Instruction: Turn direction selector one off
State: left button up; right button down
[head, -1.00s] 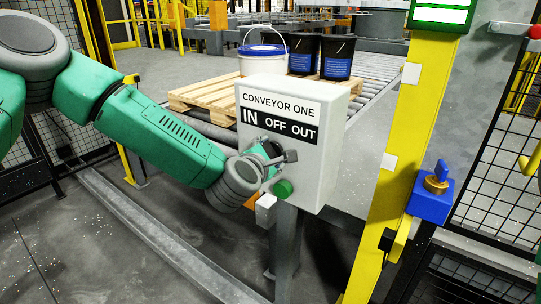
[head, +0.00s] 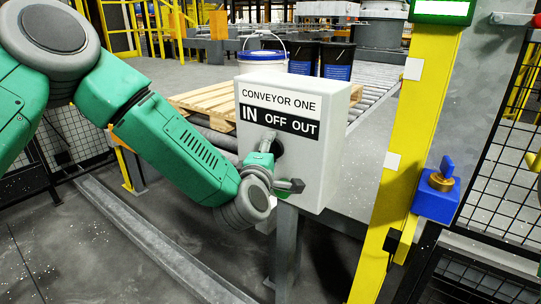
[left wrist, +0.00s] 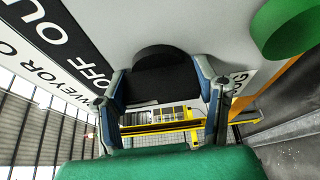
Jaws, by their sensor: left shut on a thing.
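The grey control box (head: 335,150) on a post is labelled CONVEYOR ONE, with IN, OFF and OUT on a black strip (head: 280,122). Its black direction selector (head: 279,148) sits below the strip, partly covered by my left gripper (head: 277,164). In the left wrist view the selector (left wrist: 160,83) is a dark handle on a round base, between the two fingers of my left gripper (left wrist: 162,74). The fingers are shut on it. Which label the selector points to cannot be told. My right gripper is not in view.
A green button (left wrist: 286,28) is on the box near the selector. A yellow post (head: 408,140) with a blue key switch (head: 436,203) stands to the right. Behind are a wooden pallet (head: 200,100), a white pail (head: 262,62), black pails (head: 337,62) and a roller conveyor.

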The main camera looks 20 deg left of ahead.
pick_arm(q)
jog(key=shift+s+d+f, duration=0.1)
jog(key=shift+s+f, duration=0.05)
jog(key=shift+f, duration=0.25)
jog(key=o, duration=1.2)
jog(key=shift+r, duration=0.15)
jog(key=s, duration=1.2)
jog(key=shift+d, duration=0.2)
jog(key=shift+w, duration=0.1)
